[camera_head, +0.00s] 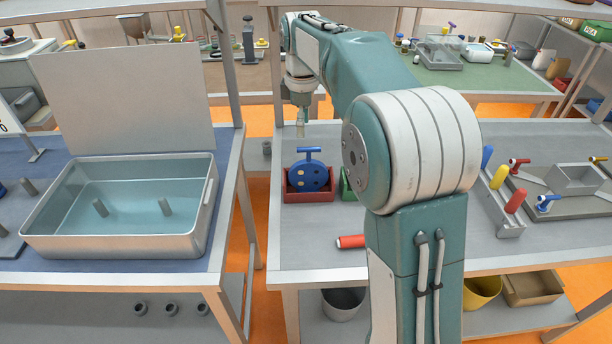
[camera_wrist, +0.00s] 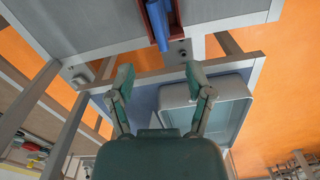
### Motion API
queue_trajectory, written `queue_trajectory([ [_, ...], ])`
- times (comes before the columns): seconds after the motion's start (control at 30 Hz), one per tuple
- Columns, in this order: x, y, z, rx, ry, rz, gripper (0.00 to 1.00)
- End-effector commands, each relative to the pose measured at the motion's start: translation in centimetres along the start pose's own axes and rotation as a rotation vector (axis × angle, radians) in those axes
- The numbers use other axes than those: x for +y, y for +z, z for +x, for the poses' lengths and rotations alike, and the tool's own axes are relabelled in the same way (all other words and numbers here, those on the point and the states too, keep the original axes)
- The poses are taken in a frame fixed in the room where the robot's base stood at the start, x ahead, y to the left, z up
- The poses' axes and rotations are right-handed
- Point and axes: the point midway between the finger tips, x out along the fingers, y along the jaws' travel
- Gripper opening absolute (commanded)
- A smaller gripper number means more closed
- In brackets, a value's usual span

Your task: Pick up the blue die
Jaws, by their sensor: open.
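The blue die (camera_head: 308,179) is a round blue disc with yellow dots and a T-shaped handle on top. It stands upright in a small red box (camera_head: 310,197) on the grey table. In the wrist view the blue die (camera_wrist: 157,24) shows at the top edge inside the red box (camera_wrist: 176,27), partly cut off. My gripper (camera_head: 300,122) is above and behind the die, apart from it. In the wrist view my gripper (camera_wrist: 159,72) has its two fingers spread wide with nothing between them.
A green box (camera_head: 348,186) sits right of the red box, partly hidden by my arm. A red cylinder (camera_head: 351,241) lies near the table's front edge. A water-filled basin (camera_head: 120,246) stands on the left table, across a gap. The grey table (camera_head: 310,232) is clear in front of the red box.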

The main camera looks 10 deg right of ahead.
Motion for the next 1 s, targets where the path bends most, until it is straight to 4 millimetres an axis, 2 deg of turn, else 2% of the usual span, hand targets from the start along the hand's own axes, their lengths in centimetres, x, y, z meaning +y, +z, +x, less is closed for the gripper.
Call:
queue_trajectory([
  [0.2,0.0,0.3,3.7,0.0,-0.005,0.003,0.66],
  [0.43,-0.1,0.3,5.6,-0.001,-0.002,0.004,0.66],
  [0.7,-0.1,0.7,9.5,-0.001,-0.002,0.005,0.66],
  [1.0,-0.1,0.7,10.1,0.001,0.0,0.005,0.66],
])
